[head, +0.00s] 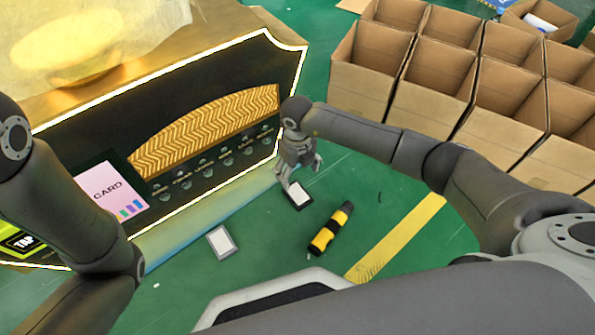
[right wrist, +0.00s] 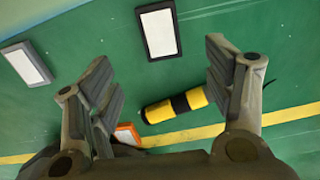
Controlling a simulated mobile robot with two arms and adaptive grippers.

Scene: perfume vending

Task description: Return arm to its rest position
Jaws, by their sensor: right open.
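My right gripper (head: 298,165) hangs in front of the right end of the vending machine (head: 95,140). In the right wrist view its two fingers (right wrist: 155,85) stand wide apart with nothing between them in their grip. Below it on the green floor lies a white, dark-edged panel (head: 298,195), also seen beyond the fingers in the right wrist view (right wrist: 158,33). My left arm comes down along the left edge of the head view; its gripper is out of the picture.
A yellow and black cylinder (head: 331,228) lies on the floor right of the gripper. A second white panel (head: 221,242) lies to the left. Several open cardboard boxes (head: 440,72) stand at the upper right. A yellow floor stripe (head: 397,240) crosses the green floor.

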